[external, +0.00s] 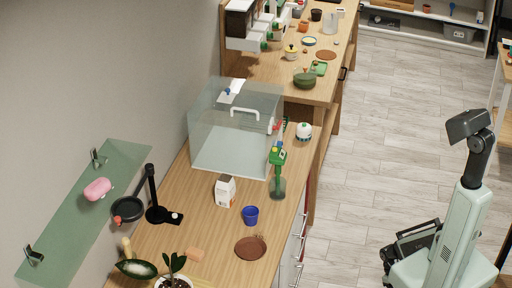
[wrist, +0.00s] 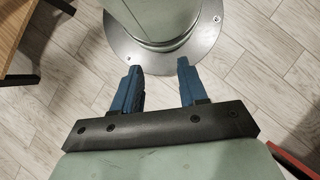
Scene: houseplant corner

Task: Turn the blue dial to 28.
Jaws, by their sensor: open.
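A clear box (external: 222,135) with a white handle stands on the wooden counter. Small red, blue and green parts (external: 276,126) sit at its right side. They are too small for me to tell which is the blue dial or to read any number. My gripper (wrist: 158,65) is open and empty in the wrist view. Its two blue fingers are apart over the floor and my round base plate. In the external view my arm stands at the right, well away from the counter.
A green spray bottle (external: 278,178), a white carton (external: 225,190), a blue pot (external: 250,215) and a brown saucer (external: 250,248) stand on the counter near the box. A white round item (external: 304,131) is right of it. Open floor (external: 370,150) lies between my arm and the counter.

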